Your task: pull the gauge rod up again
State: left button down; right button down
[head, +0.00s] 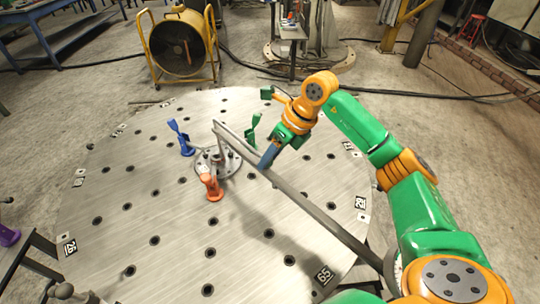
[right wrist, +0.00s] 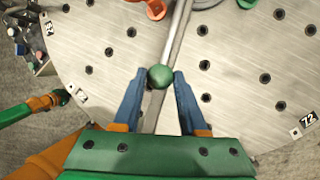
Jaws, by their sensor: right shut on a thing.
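My right gripper (head: 267,158) is over the long grey boom (head: 320,217), which slants across the round table from its middle to the lower right. In the right wrist view, the blue fingers of my right gripper (right wrist: 160,80) are shut on a green ball knob (right wrist: 160,76), seen from above. The knob appears to be the top of the gauge rod; the rod below it is hidden. How far the rod stands up cannot be told. My left gripper is not in view.
The round metal table (head: 120,200) has many holes. A blue clamp (head: 180,138), an orange clamp (head: 211,187) and a green clamp (head: 252,130) stand around the central flange (head: 230,165). A yellow fan (head: 180,45) stands behind. The table's left side is mostly clear.

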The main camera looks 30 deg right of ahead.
jog(key=shift+r, duration=0.1)
dwell(0.4)
notch_tip(320, 180, up, 10)
jog(key=p, duration=0.7)
jog(key=shift+w+f, duration=0.1)
jog(key=shift+f, duration=0.1)
jog(key=shift+w+d, duration=0.1)
